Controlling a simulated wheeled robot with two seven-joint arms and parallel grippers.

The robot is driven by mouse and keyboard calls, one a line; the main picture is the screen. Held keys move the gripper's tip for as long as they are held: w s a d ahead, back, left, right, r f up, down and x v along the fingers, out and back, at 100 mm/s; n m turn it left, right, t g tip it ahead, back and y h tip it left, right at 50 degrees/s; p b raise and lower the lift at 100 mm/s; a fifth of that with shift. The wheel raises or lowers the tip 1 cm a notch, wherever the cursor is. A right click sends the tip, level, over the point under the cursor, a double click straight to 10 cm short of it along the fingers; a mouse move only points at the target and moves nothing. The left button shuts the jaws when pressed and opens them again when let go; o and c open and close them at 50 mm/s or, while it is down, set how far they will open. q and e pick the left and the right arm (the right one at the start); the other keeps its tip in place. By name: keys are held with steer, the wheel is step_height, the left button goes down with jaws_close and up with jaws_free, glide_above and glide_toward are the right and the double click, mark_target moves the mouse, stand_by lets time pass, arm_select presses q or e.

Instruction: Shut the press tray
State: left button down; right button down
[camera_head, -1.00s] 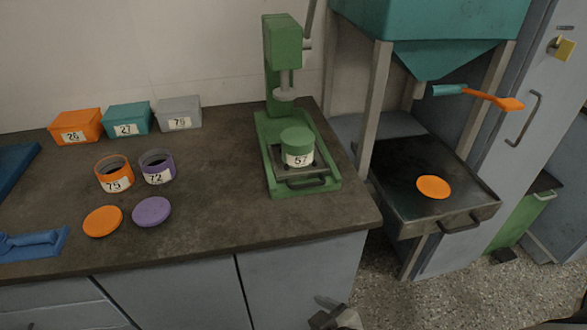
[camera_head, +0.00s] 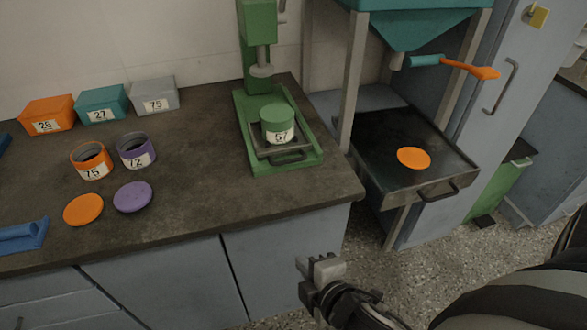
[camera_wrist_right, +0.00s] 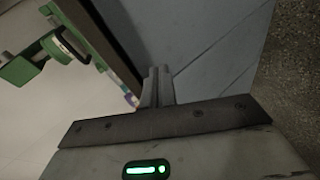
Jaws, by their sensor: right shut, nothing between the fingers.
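The green press (camera_head: 322,155) stands at the right end of the dark counter. Its grey tray (camera_head: 262,152) lies low in the frame below the press head, with a dark handle (camera_head: 288,159) at the front. A green-lidded jar labelled 57 (camera_head: 278,125) stands upright on the tray. My right gripper (camera_head: 322,266) is shut and empty, in front of the counter's cabinet doors and apart from the press. Its fingers (camera_wrist_right: 156,82) also show in the right wrist view, with green press parts (camera_wrist_right: 82,28) at upper left. My left gripper is not in view.
Open jars 75 (camera_head: 91,161) and 72 (camera_head: 136,151), two loose lids and several bins stand to the left on the counter (camera_head: 190,200). Right of the counter is a sieve stand with a dark tray (camera_head: 380,150) bearing an orange disc (camera_head: 414,158). Floor is clear in front.

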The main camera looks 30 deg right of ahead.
steer(key=w+d+r+n+t+h, duration=0.2)
steer(key=r+n, duration=0.2)
steer(key=n, duration=0.5)
steer(key=w+d+r+n+t+h, duration=0.2)
steer(key=r+n, duration=0.2)
steer(key=n, duration=0.5)
steer(key=p+x, duration=0.1)
steer(key=x, duration=0.3)
steer(key=r+p+x, duration=0.1)
steer(key=x, duration=0.7)
steer(key=shift+w+d+r+p, duration=0.1)
steer(key=shift+w+r+p, duration=0.1)
steer(key=shift+p, duration=0.2)
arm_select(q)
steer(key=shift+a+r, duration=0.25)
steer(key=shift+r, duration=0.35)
arm_select(e)
steer(key=shift+w, duration=0.3)
